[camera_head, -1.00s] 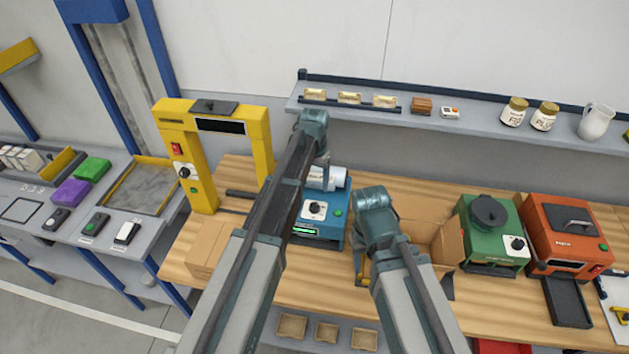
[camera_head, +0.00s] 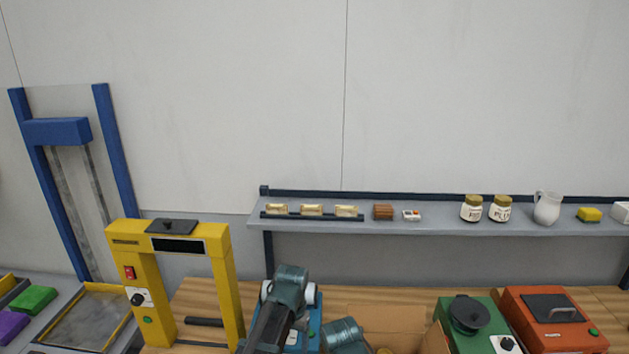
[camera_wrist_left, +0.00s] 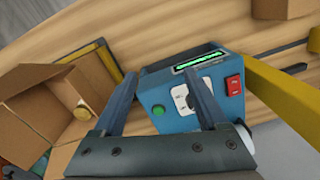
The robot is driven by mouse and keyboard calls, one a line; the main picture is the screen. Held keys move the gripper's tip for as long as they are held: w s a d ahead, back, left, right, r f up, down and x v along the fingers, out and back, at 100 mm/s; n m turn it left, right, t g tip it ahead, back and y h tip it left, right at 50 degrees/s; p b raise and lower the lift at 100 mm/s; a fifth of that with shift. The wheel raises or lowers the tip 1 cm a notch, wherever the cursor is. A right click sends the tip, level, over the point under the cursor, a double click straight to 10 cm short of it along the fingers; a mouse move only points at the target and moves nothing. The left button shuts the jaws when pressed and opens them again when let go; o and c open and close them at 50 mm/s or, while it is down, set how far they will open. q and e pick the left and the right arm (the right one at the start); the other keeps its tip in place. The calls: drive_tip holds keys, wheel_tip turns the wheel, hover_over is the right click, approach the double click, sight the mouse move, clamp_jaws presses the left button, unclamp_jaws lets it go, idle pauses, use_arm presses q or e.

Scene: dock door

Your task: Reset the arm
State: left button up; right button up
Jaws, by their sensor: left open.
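My left arm reaches in at the bottom middle of the head view, its wrist in front of a blue machine (camera_head: 312,327). The left gripper's fingers are hidden there. In the left wrist view the left gripper (camera_wrist_left: 160,85) is open, its two fingers apart with nothing held between them. The blue machine (camera_wrist_left: 165,88) lies beyond and between the fingers, with a green button, a dial, a red switch and a lit green display. I cannot tell whether the fingers touch it. Part of my right arm shows at the bottom of the head view; its gripper is out of the frame.
A yellow frame (camera_head: 233,285) stands left of the blue machine. An open cardboard box (camera_head: 385,318), a green machine (camera_head: 480,336) and an orange machine (camera_head: 570,335) are on the right. A wall shelf (camera_head: 440,222) holds jars and a jug. The wall above is clear.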

use_arm(q)
drive_tip(key=s+d+f+b, duration=0.1)
drive_tip(key=s+f+b, duration=0.8)
drive_tip(key=s+f, duration=0.3)
drive_tip(key=s, duration=0.3)
drive_tip(key=shift+s+d+y+b, duration=0.15)
drive_tip(key=shift+d+y+b, duration=0.1)
drive_tip(key=shift+y+b, duration=0.05)
use_arm(e)
wheel_tip(320, 180, down, 12)
drive_tip(key=shift+f, duration=0.1)
